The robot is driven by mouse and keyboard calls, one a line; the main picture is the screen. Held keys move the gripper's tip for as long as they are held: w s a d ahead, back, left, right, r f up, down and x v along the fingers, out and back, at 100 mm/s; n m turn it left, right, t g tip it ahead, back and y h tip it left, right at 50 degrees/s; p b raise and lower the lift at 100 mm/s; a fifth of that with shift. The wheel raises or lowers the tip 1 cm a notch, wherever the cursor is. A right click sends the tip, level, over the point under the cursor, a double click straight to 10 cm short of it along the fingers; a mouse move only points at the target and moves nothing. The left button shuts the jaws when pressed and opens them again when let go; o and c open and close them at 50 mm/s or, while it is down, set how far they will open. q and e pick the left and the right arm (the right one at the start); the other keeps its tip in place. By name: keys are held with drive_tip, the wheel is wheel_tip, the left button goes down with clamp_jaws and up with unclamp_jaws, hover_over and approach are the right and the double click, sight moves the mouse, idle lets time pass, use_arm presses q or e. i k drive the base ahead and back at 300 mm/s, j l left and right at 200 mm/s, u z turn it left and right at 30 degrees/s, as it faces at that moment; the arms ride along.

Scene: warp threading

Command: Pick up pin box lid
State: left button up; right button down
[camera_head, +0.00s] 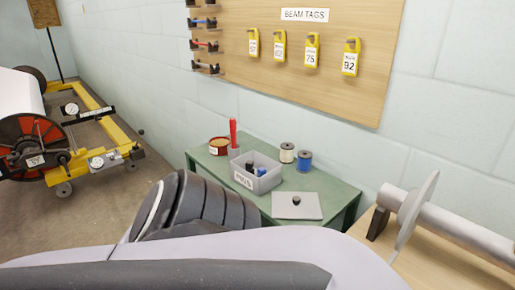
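The pin box lid (286,208) is a flat grey plate with a small dark knob on top. It lies on the front right of the green table, apart from the box. The grey pin box (243,179), labelled PINS, stands open behind and left of it with dark and blue items inside. My own pale and black arm parts cross the foreground and hide the front of the table. Neither gripper's fingers show.
A red-brown tin (219,149), a red-handled tool (233,132), a cream spool (287,157) and a blue spool (305,165) stand along the table's back. A beam with a flange (415,215) rests on a wooden bench at right. A tag board (230,50) hangs above.

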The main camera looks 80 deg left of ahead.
sight(285, 205)
drive_tip(key=u, duration=2.55)
drive_tip(key=i+j+z, duration=0.15)
drive_tip(key=j, duration=0.2)
drive_tip(key=i+j+z, duration=0.15)
drive_tip(key=j, duration=0.25)
drive_tip(key=i+j+z, duration=0.2)
drive_tip(key=j, duration=0.15)
drive_tip(key=j+z, duration=0.15)
drive_tip(key=j, duration=0.25)
